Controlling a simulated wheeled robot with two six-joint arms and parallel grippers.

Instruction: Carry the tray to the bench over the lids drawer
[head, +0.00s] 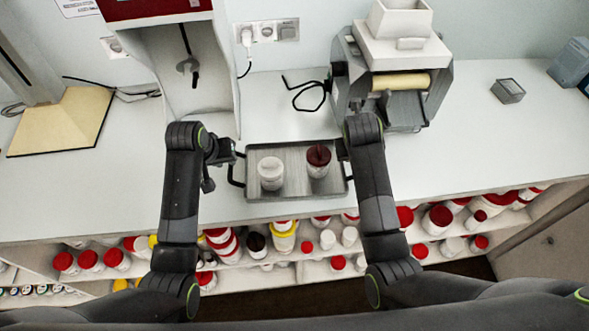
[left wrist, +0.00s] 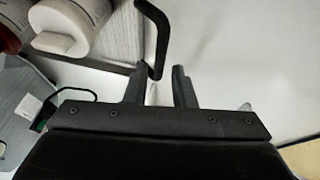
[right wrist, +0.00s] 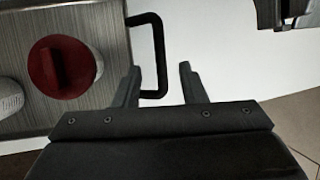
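The grey metal tray (head: 296,184) lies on the white bench and carries a white-lidded jar (head: 270,173) and a dark-red-lidded jar (head: 318,161). Both jars stand upright. The tray has a black handle at each end. My left gripper (head: 232,152) is at the tray's left end. In the left wrist view its open fingers (left wrist: 158,84) stand on either side of the end of the left handle (left wrist: 156,35). In the right wrist view my right gripper's open fingers (right wrist: 160,84) straddle the right handle (right wrist: 159,50), nearer the left finger. In the head view my right arm hides its fingertips.
A white machine with a red top (head: 190,75) stands behind the tray's left end, and a roller mill (head: 400,85) behind its right. A small grey box (head: 508,90) sits farther right, with bare bench around it. Shelves of jars (head: 285,240) run below the front edge.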

